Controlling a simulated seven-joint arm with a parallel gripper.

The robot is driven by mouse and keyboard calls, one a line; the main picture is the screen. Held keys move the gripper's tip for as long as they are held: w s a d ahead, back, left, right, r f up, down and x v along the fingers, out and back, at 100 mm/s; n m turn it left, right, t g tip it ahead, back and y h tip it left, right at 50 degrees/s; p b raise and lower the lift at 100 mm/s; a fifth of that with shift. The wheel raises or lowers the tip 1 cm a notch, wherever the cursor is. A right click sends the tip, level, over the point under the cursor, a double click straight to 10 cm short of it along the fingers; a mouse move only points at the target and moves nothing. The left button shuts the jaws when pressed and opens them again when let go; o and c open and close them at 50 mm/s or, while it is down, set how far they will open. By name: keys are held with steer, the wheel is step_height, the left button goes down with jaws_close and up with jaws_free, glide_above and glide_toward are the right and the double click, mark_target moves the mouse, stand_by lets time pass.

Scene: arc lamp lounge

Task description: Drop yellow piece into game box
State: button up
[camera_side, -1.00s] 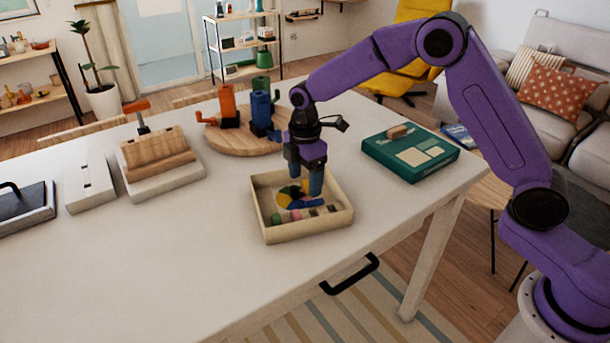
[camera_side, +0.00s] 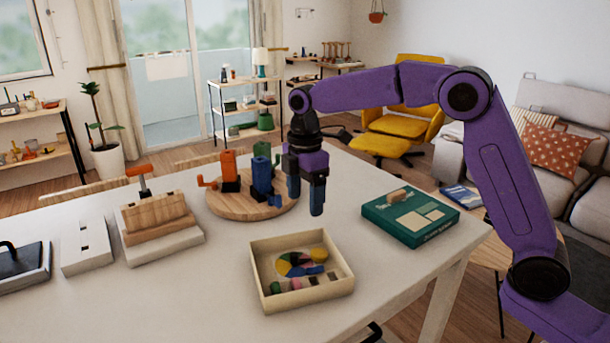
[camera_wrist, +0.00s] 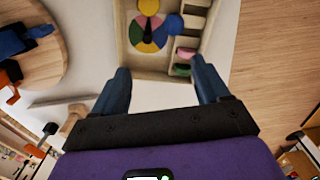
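The open beige game box (camera_side: 263,287) stands on the white table. A yellow piece (camera_side: 318,254) lies inside it, near the back right beside a multicoloured disc (camera_side: 290,265). In the wrist view the yellow piece (camera_wrist: 149,7) is at the top edge, partly over or against the disc; I cannot tell which. My gripper (camera_side: 306,198) is above the back part of the game box, clear of it. Its two blue fingers are wide apart in the wrist view (camera_wrist: 161,85), with nothing between them.
A teal flat box (camera_side: 408,216) lies to the right. A round wooden board (camera_side: 226,207) with orange, blue and green items stands behind left. A wooden block on a white base (camera_side: 160,245) is further left. The table in front is clear.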

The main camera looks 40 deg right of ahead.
step_height(320, 180, up, 5)
steer(key=shift+f, duration=0.15)
steer(key=shift+s, duration=0.15)
steer(key=s+f+m, duration=0.2)
steer(key=s+m, duration=0.1)
steer(key=s, duration=1.5)
steer(key=s+d+f+m, duration=0.1)
steer(key=s+d+f, duration=0.2)
steer(key=s, duration=0.6)
steer(key=s+d+f+m, duration=0.1)
steer(key=s+d+f, duration=0.3)
steer(key=s+d, duration=0.3)
steer(key=s, duration=0.2)
steer(key=shift+s+d, duration=0.3)
